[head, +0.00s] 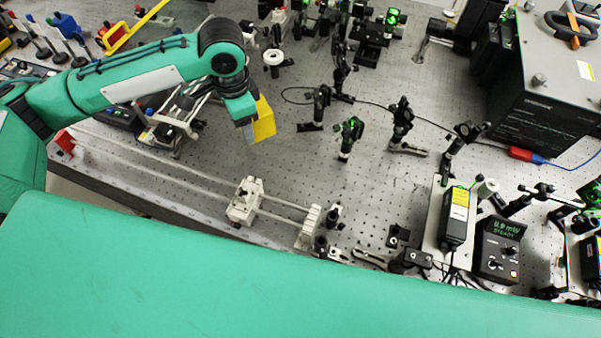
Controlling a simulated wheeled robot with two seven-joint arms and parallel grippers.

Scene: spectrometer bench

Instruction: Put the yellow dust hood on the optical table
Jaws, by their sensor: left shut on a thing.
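The yellow dust hood (264,122) is a small yellow block-like piece at the end of my left arm. My left gripper (248,128) is shut on it and partly covers its left side. The hood appears over the grey perforated optical table (300,160); I cannot tell whether it touches the surface. The underside of the hood is hidden. My right gripper does not show in the head view.
A white rail with a carriage (243,203) runs along the near table edge. Several black optic mounts (349,137) stand right of the hood. A large black box (545,100) and a power meter (498,249) stand farther right. Bare table lies between the hood and the rail.

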